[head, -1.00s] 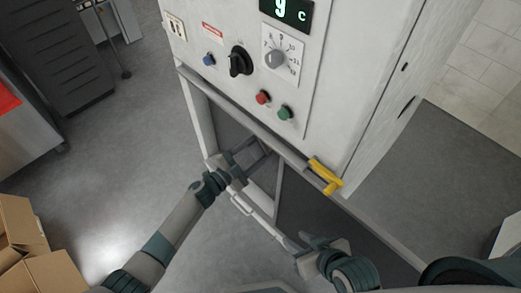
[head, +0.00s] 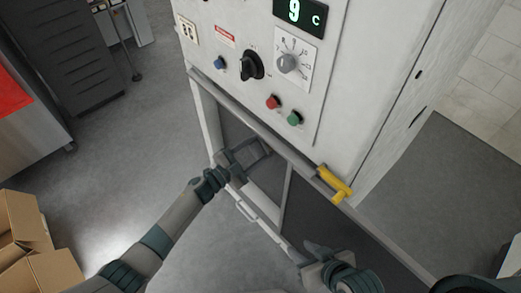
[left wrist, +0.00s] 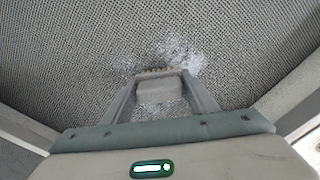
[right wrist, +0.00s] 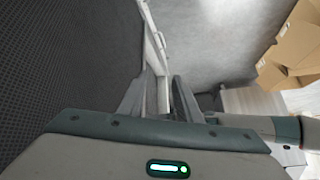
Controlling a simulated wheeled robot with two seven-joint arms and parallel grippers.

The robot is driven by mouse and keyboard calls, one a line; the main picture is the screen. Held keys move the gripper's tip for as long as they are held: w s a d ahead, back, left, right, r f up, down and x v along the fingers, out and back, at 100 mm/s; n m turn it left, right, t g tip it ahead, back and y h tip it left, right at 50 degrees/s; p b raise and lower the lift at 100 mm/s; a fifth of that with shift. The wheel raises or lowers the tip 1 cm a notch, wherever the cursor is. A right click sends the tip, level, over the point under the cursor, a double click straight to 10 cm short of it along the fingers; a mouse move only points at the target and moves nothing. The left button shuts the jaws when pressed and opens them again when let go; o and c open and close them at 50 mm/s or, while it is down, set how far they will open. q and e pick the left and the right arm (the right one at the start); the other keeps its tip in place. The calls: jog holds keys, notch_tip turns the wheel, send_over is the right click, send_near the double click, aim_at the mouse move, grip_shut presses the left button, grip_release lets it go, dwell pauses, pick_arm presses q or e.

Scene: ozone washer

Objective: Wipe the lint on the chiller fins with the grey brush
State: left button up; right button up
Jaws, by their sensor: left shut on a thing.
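My left gripper (head: 254,156) reaches into the opening under the machine's control panel. In the left wrist view it is shut on the grey brush (left wrist: 157,93), with its bristles (left wrist: 155,71) toward the fins. The chiller fins (left wrist: 70,65) look like a dark woven mesh filling that view. White lint (left wrist: 183,55) lies on them just beyond and right of the bristles, with fainter specks to the left and below. I cannot tell if the bristles touch. My right gripper (right wrist: 160,98) is open, fingers apart, by a pale frame edge (right wrist: 158,75); contact is unclear.
The machine (head: 360,60) has knobs and buttons above the opening. A yellow handle (head: 335,184) sticks out at its lower front edge. A white-framed panel with a handle (head: 246,210) is below. Cardboard boxes (head: 25,230) stand at the lower left.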

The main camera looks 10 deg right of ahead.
pick_arm(q)
jog(key=shift+w+r, duration=0.1)
jog(key=shift+w+a+b, duration=0.55)
jog(key=shift+w+a, duration=0.5)
jog(key=shift+w, duration=0.25)
jog(key=w+a, duration=0.1)
jog(key=w+a+b, duration=0.1)
jog(key=w, duration=0.1)
jog(key=shift+b, duration=0.3)
jog(key=shift+r, duration=0.1)
